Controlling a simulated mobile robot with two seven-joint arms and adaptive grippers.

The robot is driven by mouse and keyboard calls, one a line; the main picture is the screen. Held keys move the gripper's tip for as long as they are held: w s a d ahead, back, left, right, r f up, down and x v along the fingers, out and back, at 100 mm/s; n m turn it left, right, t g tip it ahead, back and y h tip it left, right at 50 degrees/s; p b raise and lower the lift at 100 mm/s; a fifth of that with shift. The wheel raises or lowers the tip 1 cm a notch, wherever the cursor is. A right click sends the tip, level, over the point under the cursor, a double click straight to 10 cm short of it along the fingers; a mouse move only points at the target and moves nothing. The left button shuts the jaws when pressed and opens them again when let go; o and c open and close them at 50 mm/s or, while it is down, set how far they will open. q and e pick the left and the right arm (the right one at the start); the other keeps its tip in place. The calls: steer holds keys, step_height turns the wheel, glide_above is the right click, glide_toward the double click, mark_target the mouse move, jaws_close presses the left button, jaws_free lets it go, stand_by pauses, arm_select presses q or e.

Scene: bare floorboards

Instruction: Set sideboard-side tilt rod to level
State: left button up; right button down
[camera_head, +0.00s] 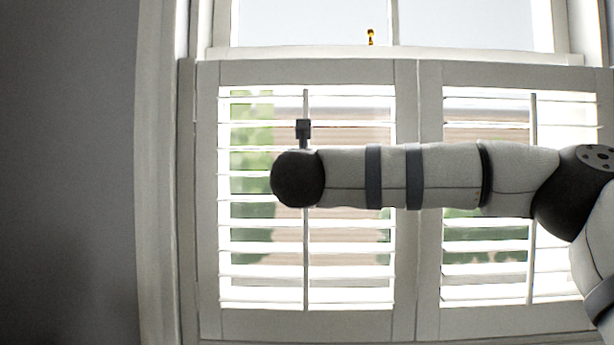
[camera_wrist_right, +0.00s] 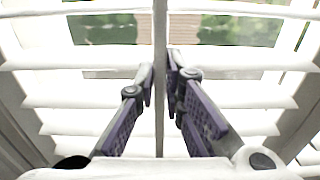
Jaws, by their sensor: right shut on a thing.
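Two white shutter panels stand side by side in the window. The left panel's tilt rod (camera_head: 306,255) is a thin upright bar down the middle of its slats (camera_head: 350,235). The right panel's tilt rod (camera_head: 532,200) stands apart from me. My right gripper (camera_head: 303,128) is at the upper part of the left rod, partly hidden behind my own arm. In the right wrist view, my right gripper (camera_wrist_right: 161,75) is shut on this rod (camera_wrist_right: 160,35), one finger on each side. The left panel's slats show outdoor greenery through wide gaps and look near level. My left gripper is out of view.
The shutter frame (camera_head: 405,250) divides the two panels. A bare grey wall (camera_head: 70,170) is at the left. No sideboard shows in either view.

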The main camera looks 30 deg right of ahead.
steer(key=c, duration=1.7)
jaws_free()
steer(key=shift+r, duration=0.1)
steer(key=shift+s, duration=0.1)
steer(key=v, duration=1.2)
